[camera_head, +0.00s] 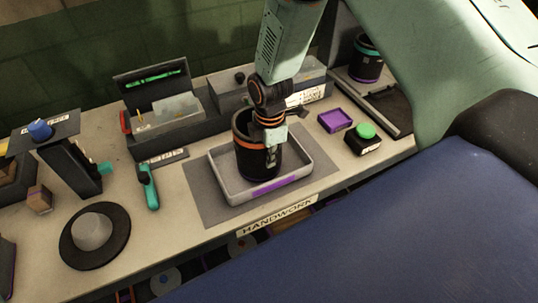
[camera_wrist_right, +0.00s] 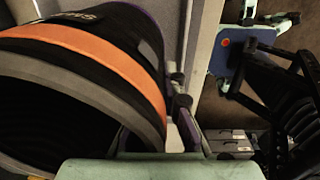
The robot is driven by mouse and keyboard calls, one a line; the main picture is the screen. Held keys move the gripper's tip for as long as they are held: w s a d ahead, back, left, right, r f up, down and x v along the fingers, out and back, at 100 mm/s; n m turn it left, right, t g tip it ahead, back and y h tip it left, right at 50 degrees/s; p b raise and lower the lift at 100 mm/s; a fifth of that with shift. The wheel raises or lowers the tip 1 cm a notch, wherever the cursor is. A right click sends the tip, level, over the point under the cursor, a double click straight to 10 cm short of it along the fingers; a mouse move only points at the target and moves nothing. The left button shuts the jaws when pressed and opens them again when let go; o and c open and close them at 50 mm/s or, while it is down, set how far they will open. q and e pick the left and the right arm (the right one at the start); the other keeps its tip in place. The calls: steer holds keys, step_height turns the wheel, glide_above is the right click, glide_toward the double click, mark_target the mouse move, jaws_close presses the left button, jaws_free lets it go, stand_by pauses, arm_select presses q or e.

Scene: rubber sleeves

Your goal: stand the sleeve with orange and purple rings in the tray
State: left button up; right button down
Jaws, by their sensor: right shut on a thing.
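The black sleeve (camera_head: 245,160) has an orange ring near its open top and stands upright within the outline of the pale grey tray (camera_head: 222,182). In the right wrist view the sleeve (camera_wrist_right: 125,62) fills the left side, with its orange band and a thin purple edge at the far end. The tray has a purple label on its front. My right gripper (camera_head: 271,152) is shut on the sleeve's near-right wall; its finger also shows in the right wrist view (camera_wrist_right: 184,112). I cannot tell whether the sleeve's bottom touches the tray floor. My left gripper is not in view.
Another black sleeve (camera_head: 366,62) with a teal ring stands at the back right. A purple dish (camera_head: 335,120) and a green-topped button box (camera_head: 364,139) are right of the tray. A teal-handled tool (camera_head: 149,187) and a black disc with a grey dome (camera_head: 94,235) lie left.

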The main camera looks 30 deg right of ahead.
steer(key=shift+w, duration=0.1)
steer(key=shift+f, duration=0.15)
steer(key=c, duration=1.5)
jaws_free()
step_height(320, 180, up, 12)
steer(key=shift+r, duration=0.15)
